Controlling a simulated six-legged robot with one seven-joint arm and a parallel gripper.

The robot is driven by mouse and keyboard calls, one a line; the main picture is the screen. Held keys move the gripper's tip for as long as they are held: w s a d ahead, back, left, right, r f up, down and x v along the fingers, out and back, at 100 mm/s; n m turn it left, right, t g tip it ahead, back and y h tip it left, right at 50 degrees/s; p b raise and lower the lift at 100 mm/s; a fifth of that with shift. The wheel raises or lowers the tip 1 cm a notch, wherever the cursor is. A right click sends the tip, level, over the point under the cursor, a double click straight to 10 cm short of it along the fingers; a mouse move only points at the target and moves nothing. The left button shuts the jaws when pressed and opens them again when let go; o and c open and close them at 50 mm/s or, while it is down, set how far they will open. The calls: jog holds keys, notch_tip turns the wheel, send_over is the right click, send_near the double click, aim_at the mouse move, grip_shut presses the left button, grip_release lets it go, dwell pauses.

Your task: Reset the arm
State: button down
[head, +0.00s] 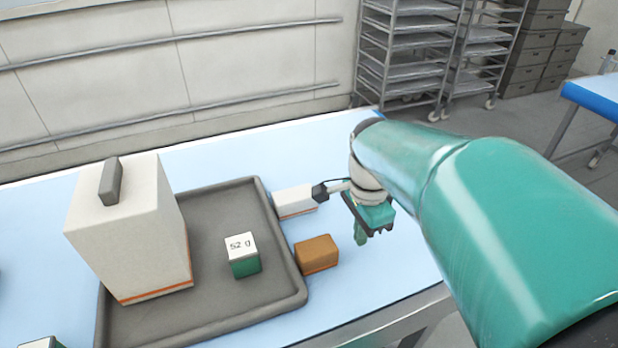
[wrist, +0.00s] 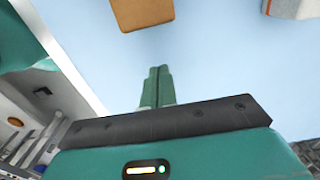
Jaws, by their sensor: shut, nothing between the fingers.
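My gripper (head: 360,238) hangs from my green arm above the right part of the light blue table (head: 402,262) in the head view. In the wrist view my gripper (wrist: 157,74) shows its two green fingers together, with nothing between them. A brown block (head: 317,254) stands on the table just left of my gripper, apart from it. The brown block also shows at the top of the wrist view (wrist: 141,12).
A dark grey tray (head: 210,312) holds a large white box with a grey handle (head: 130,235) and a green and white block marked "52 g" (head: 242,256). A white block with an orange stripe (head: 293,202) lies beside the tray. Rack trolleys (head: 412,45) stand behind.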

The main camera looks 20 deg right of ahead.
notch_tip(320, 180, up, 9)
jog(key=s+a+f+n+t, duration=0.1)
jog(key=a+n, duration=0.3)
jog(key=n, duration=0.4)
jog(key=s+a+f+n+t, duration=0.2)
jog(key=s+a+n+t, duration=0.2)
jog(key=n, duration=0.5)
jog(key=shift+s+a+f+n+t, duration=0.2)
jog(key=shift+a+n+t, duration=0.1)
jog(key=shift+a, duration=0.45)
